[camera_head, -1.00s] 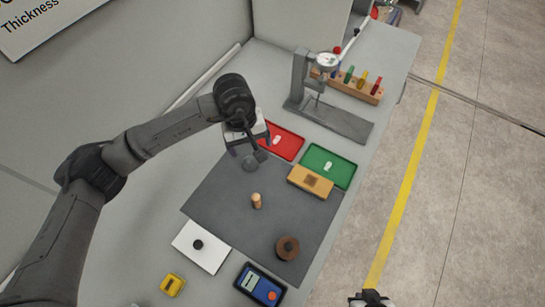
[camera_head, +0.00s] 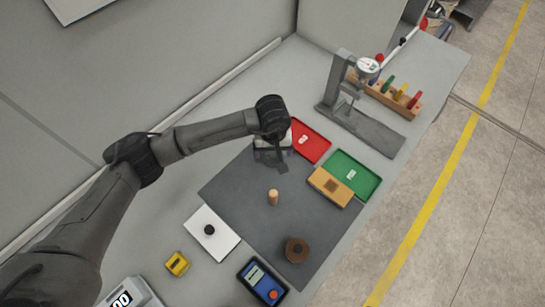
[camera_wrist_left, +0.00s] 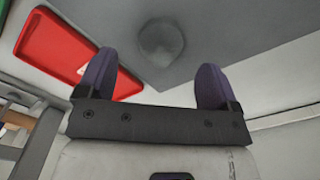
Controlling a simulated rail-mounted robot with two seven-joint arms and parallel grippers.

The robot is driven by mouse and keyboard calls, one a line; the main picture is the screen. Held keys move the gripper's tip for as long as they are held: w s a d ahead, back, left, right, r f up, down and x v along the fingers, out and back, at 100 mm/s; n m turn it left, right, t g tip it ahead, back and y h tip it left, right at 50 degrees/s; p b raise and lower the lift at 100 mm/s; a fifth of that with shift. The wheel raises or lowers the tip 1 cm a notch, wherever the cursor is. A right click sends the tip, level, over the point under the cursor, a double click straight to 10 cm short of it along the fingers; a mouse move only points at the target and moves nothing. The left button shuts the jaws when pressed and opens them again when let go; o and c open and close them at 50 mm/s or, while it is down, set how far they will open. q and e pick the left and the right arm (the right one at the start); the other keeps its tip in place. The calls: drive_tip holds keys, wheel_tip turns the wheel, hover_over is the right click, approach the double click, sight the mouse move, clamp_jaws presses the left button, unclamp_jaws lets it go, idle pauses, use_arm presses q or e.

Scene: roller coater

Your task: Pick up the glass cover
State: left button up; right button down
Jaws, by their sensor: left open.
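My left gripper (camera_head: 272,160) is open and empty above the upper left of the dark grey mat (camera_head: 240,178). In the left wrist view its two purple-tipped fingers (camera_wrist_left: 155,80) stand apart. A round, grey, see-through-looking piece (camera_wrist_left: 161,40) sits on the mat ahead of and between the fingertips, apart from them; it may be the glass cover. In the head view the gripper largely hides that spot. A white square plate with a black knob (camera_head: 222,244) lies at the mat's lower left. My right gripper is not in view.
Red tray (camera_head: 318,151) and green tray (camera_head: 370,185) lie beyond the mat. On it are a wooden block (camera_head: 342,193), a small peg (camera_head: 273,197) and a brown spool (camera_head: 297,250). A gauge stand (camera_head: 345,95), blue meter (camera_head: 262,281) and yellow item (camera_head: 177,263) stand around.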

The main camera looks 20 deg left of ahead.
sight(273, 153)
use_arm(q)
drive_tip(key=shift+f, duration=2.1)
drive_tip(key=shift+c, duration=0.3)
drive_tip(key=c, duration=1)
drive_tip(key=shift+o, duration=0.2)
drive_tip(key=shift+r, duration=0.15)
